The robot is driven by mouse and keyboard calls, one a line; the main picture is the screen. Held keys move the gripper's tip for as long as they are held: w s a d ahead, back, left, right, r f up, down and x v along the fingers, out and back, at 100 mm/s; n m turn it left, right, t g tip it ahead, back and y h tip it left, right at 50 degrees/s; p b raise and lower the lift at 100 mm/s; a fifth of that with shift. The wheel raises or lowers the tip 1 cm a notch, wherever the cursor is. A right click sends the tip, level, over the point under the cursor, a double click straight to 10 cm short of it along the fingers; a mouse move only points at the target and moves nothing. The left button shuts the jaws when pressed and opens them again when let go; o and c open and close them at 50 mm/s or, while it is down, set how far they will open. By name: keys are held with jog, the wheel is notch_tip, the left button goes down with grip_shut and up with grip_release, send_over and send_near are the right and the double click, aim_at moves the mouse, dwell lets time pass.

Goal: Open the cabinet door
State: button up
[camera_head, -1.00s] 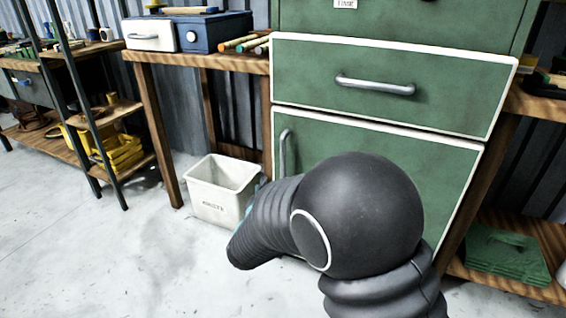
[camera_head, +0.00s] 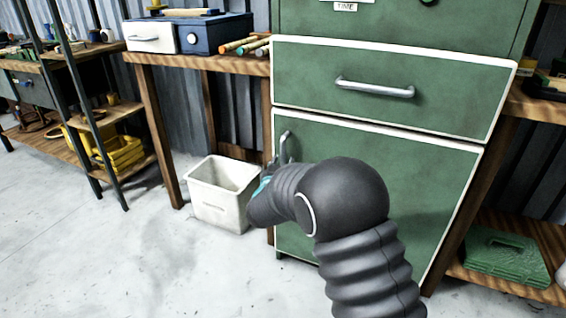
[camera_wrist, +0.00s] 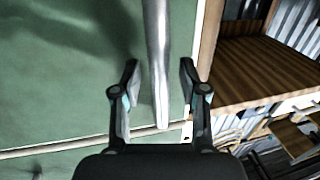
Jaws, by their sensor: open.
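The green cabinet door (camera_head: 405,165) with a white edge is below a green drawer and looks shut. Its vertical metal handle (camera_head: 284,146) is at the door's left side; my arm hides its lower part in the head view. In the wrist view the handle (camera_wrist: 157,60) runs down between the two fingers of my gripper (camera_wrist: 157,82). The fingers are open, one on each side of the handle, with gaps visible on both sides. The door surface (camera_wrist: 60,60) lies behind them.
A white bin (camera_head: 220,195) stands on the floor just left of the cabinet, close to my gripper. The drawer (camera_head: 390,90) with a horizontal handle is above the door. A wooden workbench (camera_head: 150,110) is to the left. The floor in front at left is clear.

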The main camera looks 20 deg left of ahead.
jog(key=shift+w, duration=0.3)
grip_shut()
jog(key=shift+s, duration=0.15)
